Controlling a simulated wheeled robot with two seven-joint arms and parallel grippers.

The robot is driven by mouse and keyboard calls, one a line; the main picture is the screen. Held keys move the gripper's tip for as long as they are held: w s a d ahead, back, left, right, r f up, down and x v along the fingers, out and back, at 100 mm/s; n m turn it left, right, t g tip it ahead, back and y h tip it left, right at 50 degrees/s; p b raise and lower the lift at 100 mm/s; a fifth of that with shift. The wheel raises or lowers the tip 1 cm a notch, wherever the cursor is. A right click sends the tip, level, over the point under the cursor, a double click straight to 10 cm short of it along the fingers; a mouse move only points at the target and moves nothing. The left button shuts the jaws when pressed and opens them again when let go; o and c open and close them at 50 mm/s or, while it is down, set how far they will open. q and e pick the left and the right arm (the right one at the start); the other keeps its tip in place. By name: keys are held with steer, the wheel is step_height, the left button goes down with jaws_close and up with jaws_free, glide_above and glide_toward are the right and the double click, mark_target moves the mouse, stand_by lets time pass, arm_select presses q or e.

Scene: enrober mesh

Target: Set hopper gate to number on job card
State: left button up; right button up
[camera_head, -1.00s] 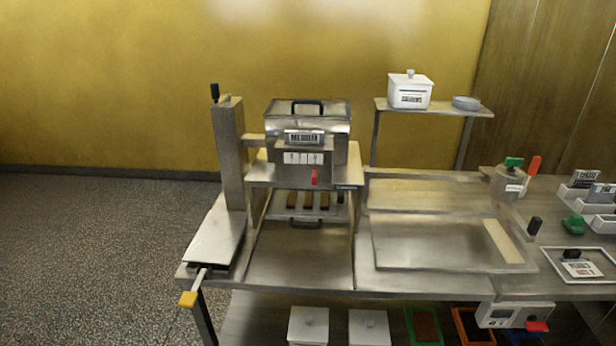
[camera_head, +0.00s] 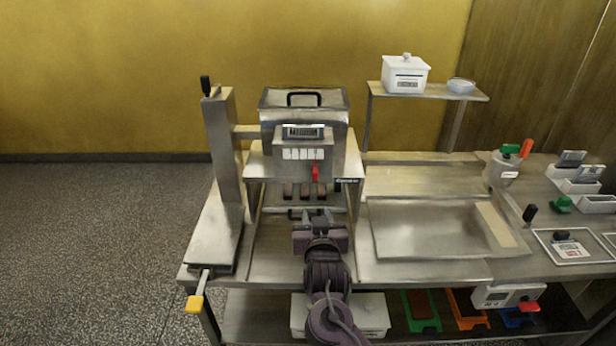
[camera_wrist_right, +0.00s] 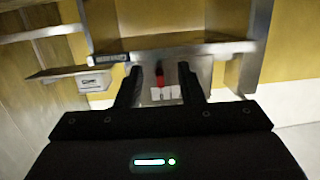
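The hopper (camera_head: 304,104) is a steel box with a black handle, a dark label and a row of white number tags (camera_head: 303,154). A red gate lever (camera_head: 315,173) hangs below the tags, toward their right end; its exact setting is too small to read. My right gripper (camera_head: 320,230) is in front of and below the lever, apart from it. In the right wrist view my gripper (camera_wrist_right: 160,72) is open and empty, with the red lever (camera_wrist_right: 158,76) showing between its fingers. A printed card (camera_head: 568,250), possibly the job card, lies in a tray at the right; its text is unreadable. My left gripper is out of view.
A steel column (camera_head: 226,145) stands left of the hopper. A wide steel tray (camera_head: 430,230) lies to the right. A shelf (camera_head: 425,92) holds a white pot (camera_head: 405,75).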

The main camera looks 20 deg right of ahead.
steer(key=t+h, duration=0.2)
glide_toward(315, 177)
steer(key=w, duration=0.3)
steer(key=shift+m, duration=0.4)
steer(key=p+x, duration=0.1)
steer(key=x, duration=0.2)
steer(key=d+p+x, duration=0.1)
steer(key=x, duration=0.3)
steer(key=shift+s+r, duration=0.1)
steer(key=shift+s, duration=0.05)
jaws_close()
steer(key=shift+a, duration=0.1)
